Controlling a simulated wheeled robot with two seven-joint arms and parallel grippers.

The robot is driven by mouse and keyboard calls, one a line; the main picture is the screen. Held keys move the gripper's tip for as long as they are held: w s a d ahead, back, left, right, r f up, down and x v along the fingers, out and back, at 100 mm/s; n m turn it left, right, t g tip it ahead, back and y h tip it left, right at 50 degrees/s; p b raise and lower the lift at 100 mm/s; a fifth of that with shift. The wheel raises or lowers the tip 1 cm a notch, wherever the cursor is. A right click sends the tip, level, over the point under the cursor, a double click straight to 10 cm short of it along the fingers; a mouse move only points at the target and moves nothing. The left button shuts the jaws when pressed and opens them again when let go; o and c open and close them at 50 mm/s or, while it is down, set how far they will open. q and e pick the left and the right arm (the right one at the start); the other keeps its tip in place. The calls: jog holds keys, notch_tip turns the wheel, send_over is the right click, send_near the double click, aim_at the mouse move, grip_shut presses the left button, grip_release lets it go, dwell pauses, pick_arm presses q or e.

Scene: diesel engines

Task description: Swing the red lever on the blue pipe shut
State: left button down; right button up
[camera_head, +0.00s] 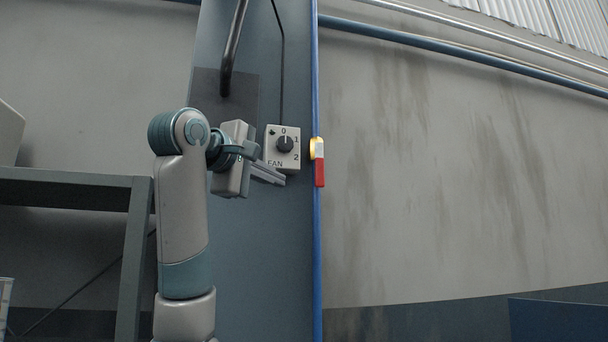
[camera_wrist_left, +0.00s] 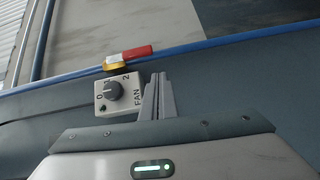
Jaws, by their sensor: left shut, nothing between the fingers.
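The red lever (camera_head: 320,174) sits on a yellow valve body (camera_head: 317,149) on the thin vertical blue pipe (camera_head: 317,250). In the head view the lever hangs down, lying along the pipe. The left wrist view also shows the red lever (camera_wrist_left: 137,52), the yellow valve body (camera_wrist_left: 113,62) and the blue pipe (camera_wrist_left: 230,39). My left gripper (camera_head: 282,181) is shut and empty, left of the lever and just below the fan switch box. In the wrist view its fingers (camera_wrist_left: 158,78) point toward the pipe, apart from the lever. My right gripper is not in view.
A fan switch box (camera_head: 283,148) with a black knob is mounted on the blue-grey column (camera_head: 268,230), close to my left fingers. A dark pipe (camera_head: 234,45) runs above. A grey metal frame (camera_head: 75,180) stands at left. The wall right of the pipe is clear.

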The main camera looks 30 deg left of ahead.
pick_arm(q)
jog(key=shift+n, duration=0.4)
jog(key=s+r, duration=0.1)
jog(key=s+a+r, duration=0.1)
jog(key=s+r, duration=0.1)
jog(key=shift+w, duration=0.1)
jog(key=p, duration=0.7)
send_near(319, 164)
jog(key=w+a+f, duration=0.2)
jog(key=a, duration=0.1)
jog(key=w+a+f, duration=0.1)
jog(key=a, duration=0.1)
jog(key=shift+f, duration=0.1)
jog(key=w+d+p, duration=0.2)
jog(key=shift+w+d+f, duration=0.15)
jog(key=shift+w+d, duration=0.2)
